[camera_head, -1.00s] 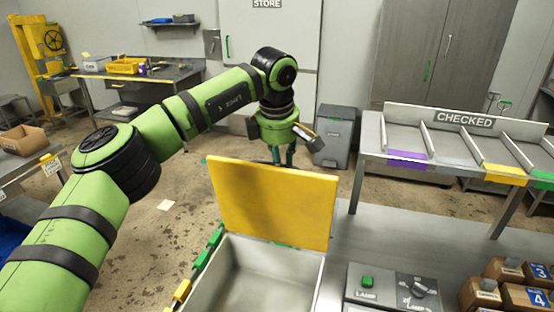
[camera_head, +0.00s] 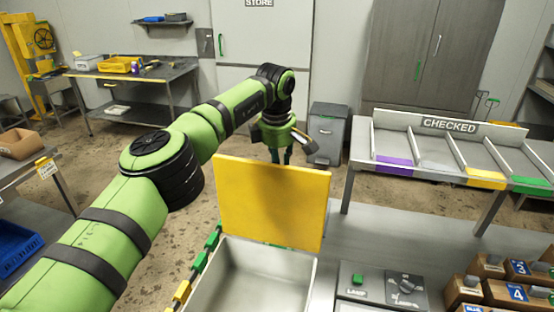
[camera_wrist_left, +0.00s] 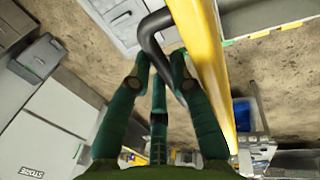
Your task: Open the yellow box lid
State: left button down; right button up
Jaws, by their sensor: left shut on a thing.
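The yellow lid (camera_head: 272,203) stands raised, roughly upright, at the back edge of an open grey box (camera_head: 255,275). The visible part of the box's inside looks bare. My left gripper (camera_head: 281,155) is behind the lid's top edge, its fingertips partly hidden by the lid. In the left wrist view the lid is a yellow strip (camera_wrist_left: 205,60) seen nearly edge-on. There, the green fingers of my left gripper (camera_wrist_left: 160,75) are closed around a dark curved handle (camera_wrist_left: 152,38) beside the lid. My right gripper is not in view.
A panel with a lamp button and a knob (camera_head: 405,287) is right of the box. Numbered wooden blocks (camera_head: 505,292) are at the lower right. The sloped CHECKED rack (camera_head: 445,150) stands behind right. Green and yellow clips (camera_head: 198,262) line the box's left side.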

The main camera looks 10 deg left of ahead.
pick_arm(q)
jog(key=shift+w+f, duration=0.25)
jog(key=shift+f, duration=0.35)
jog(key=c, duration=1.2)
grip_release()
jog(key=shift+o, duration=0.5)
jog(key=shift+w+f, duration=0.3)
jog(key=shift+w, duration=0.1)
jog(key=shift+s+d+r, duration=0.1)
jog(key=shift+s, duration=0.05)
notch_tip(320, 180, up, 14)
jog(key=s, duration=0.2)
jog(key=shift+f, duration=0.25)
jog(key=shift+s, duration=0.3)
